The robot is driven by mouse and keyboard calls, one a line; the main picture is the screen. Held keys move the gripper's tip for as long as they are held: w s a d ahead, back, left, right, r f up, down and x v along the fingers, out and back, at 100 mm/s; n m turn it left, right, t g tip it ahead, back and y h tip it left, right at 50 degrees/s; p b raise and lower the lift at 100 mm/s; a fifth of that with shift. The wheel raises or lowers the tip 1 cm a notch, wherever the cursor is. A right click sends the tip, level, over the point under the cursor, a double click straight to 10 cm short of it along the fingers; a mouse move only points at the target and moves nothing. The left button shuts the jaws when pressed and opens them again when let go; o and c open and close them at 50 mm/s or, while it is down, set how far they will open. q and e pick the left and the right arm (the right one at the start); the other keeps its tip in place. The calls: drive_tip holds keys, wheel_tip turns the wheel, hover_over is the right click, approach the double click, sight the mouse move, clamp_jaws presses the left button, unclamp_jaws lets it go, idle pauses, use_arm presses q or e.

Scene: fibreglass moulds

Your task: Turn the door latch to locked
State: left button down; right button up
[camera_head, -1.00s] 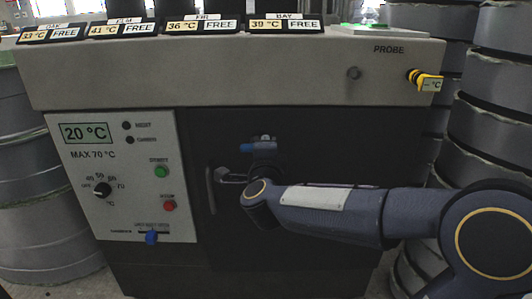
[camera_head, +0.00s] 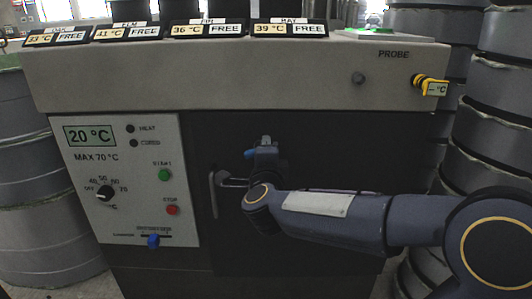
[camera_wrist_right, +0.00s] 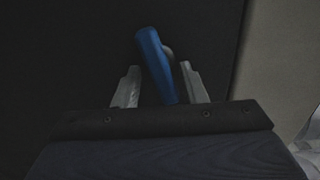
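The door latch (camera_head: 250,153) has a blue handle and sits on the dark oven door. In the head view only its left end shows clearly, pointing left and slightly down. My right gripper (camera_head: 266,148) is in front of it and hides the rest. In the right wrist view the blue handle of the latch (camera_wrist_right: 155,60) lies tilted between the fingers of my right gripper (camera_wrist_right: 160,85). The fingers are apart with gaps beside the handle, so the gripper is open around it. My left gripper is not in view.
A grey door pull (camera_head: 213,193) stands left of my right wrist. The control panel (camera_head: 130,180) with dial, buttons and blue slider is further left. A yellow probe (camera_head: 430,86) hangs at upper right. Grey drum stacks (camera_head: 495,110) stand on the right.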

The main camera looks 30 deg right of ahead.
drive_tip(key=shift+s, duration=0.1)
drive_tip(key=shift+s+a, duration=0.15)
drive_tip(key=shift+s, duration=0.1)
drive_tip(key=p+v, duration=0.2)
drive_tip(key=v, duration=0.5)
drive_tip(key=shift+a, duration=0.1)
